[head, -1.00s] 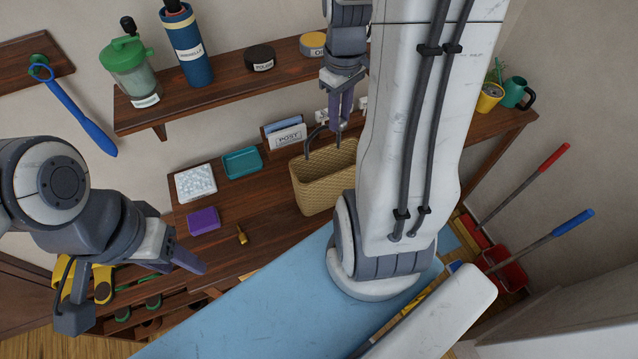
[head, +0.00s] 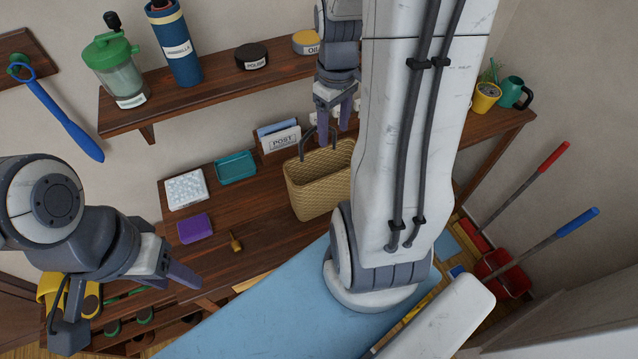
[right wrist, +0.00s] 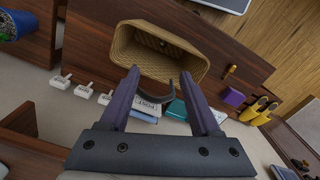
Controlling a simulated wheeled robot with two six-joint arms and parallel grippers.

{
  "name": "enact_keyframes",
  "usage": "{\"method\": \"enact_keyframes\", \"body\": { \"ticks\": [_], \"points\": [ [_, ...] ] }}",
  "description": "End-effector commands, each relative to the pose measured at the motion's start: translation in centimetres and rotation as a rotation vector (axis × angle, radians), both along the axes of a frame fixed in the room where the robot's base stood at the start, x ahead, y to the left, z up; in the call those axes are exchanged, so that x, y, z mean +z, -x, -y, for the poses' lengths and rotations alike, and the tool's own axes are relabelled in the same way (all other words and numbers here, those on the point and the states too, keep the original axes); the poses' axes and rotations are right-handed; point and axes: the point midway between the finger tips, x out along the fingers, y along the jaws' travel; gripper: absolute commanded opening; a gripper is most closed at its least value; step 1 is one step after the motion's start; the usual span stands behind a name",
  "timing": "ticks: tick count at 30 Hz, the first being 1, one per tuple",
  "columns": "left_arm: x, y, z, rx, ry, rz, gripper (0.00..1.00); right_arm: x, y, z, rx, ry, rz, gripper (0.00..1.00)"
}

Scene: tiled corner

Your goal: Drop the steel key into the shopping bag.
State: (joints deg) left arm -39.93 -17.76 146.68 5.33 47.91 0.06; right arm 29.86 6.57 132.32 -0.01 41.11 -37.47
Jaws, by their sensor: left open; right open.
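The shopping bag (head: 316,187) is a tan woven basket with dark handles, upright on the wooden table; its opening and inside also show in the right wrist view (right wrist: 147,64). My right gripper (head: 334,128) is open, just above and behind the bag's far rim. In the right wrist view my right gripper (right wrist: 158,80) has nothing between its fingertips, with a dark handle close by. A small dark spot shows inside the bag, too small to identify. I cannot make out the steel key for sure. My left gripper (head: 128,300) is open and empty, left of the table's front.
A purple block (head: 195,228), a small brass object (head: 235,242), a teal tray (head: 236,167), a white tray (head: 187,189) and a letter holder (head: 282,140) stand near the bag. A shelf (head: 220,85) hangs above. My own white arm hides part of the table right of the bag.

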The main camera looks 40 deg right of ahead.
Motion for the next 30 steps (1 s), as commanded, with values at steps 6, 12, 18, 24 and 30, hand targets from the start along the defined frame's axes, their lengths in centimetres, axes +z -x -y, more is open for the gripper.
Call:
{"method": "enact_keyframes", "body": {
  "ticks": [6, 12, 18, 24, 30],
  "points": [
    [-0.2, 0.0, 0.0, 0.000, 0.000, 0.000, 0.50, 1.3, -0.1, 0.1, 0.000, 0.002, 0.004, 0.64],
    [-0.7, 0.0, 0.0, 0.001, 0.000, 0.000, 0.50, 5.2, -0.2, 0.1, 0.000, 0.004, 0.007, 0.64],
    [-1.1, 0.0, 0.0, 0.002, 0.000, 0.000, 0.50, 8.7, -0.2, 0.1, 0.000, 0.002, 0.004, 0.64],
    [-1.2, 0.0, 0.0, 0.002, 0.000, 0.000, 0.50, 10.3, -0.1, 0.0, 0.000, 0.000, 0.001, 0.64],
    [-1.2, 0.0, 0.0, 0.002, 0.000, 0.000, 0.50, 10.5, -0.1, 0.0, 0.000, 0.000, 0.000, 0.64]
  ]
}}
